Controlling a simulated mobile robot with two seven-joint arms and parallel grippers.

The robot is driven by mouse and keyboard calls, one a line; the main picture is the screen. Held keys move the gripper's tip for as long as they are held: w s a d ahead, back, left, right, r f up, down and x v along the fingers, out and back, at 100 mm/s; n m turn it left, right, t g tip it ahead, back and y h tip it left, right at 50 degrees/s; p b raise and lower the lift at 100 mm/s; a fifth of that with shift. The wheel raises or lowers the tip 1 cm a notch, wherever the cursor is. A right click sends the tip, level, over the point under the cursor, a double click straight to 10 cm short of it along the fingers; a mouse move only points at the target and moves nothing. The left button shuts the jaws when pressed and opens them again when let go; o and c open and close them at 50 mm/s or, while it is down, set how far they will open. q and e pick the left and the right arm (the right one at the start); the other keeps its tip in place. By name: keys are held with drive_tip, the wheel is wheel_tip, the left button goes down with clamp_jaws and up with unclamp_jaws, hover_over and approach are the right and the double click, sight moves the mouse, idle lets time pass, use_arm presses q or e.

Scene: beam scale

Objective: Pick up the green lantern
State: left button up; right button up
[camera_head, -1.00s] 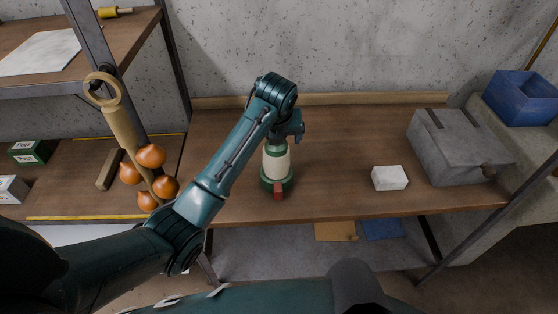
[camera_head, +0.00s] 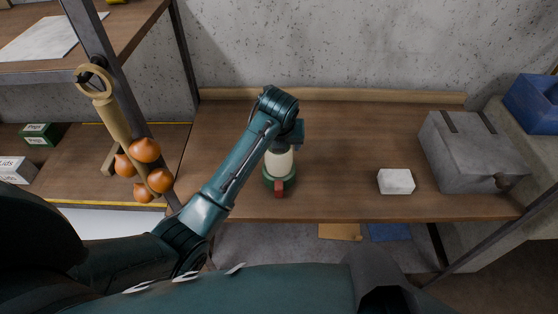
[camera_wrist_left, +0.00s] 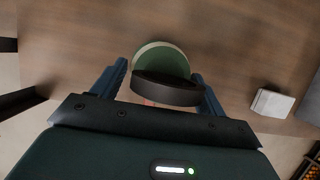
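The green lantern (camera_head: 279,172) stands upright on the wooden workbench, with a cream middle, a green base and a red part at its front. In the head view my left gripper (camera_head: 285,138) is over its upper end and hides its top. In the left wrist view the fingers of my left gripper (camera_wrist_left: 160,80) are apart, one on each side of the lantern's dark top. The lantern's green part (camera_wrist_left: 162,57) shows beyond that top. A gap shows beside the left finger; contact on the right cannot be told. My right gripper is not in view.
A white box (camera_head: 396,181) and a grey case (camera_head: 472,152) are on the workbench (camera_head: 345,140) to the right. A blue bin (camera_head: 533,103) stands at the far right. Orange bulbs (camera_head: 145,150) hang by a shelf post at the left. The bench behind the lantern is clear.

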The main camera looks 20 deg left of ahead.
use_arm(q)
drive_tip(key=shift+r, duration=0.1)
drive_tip(key=c, duration=1.3)
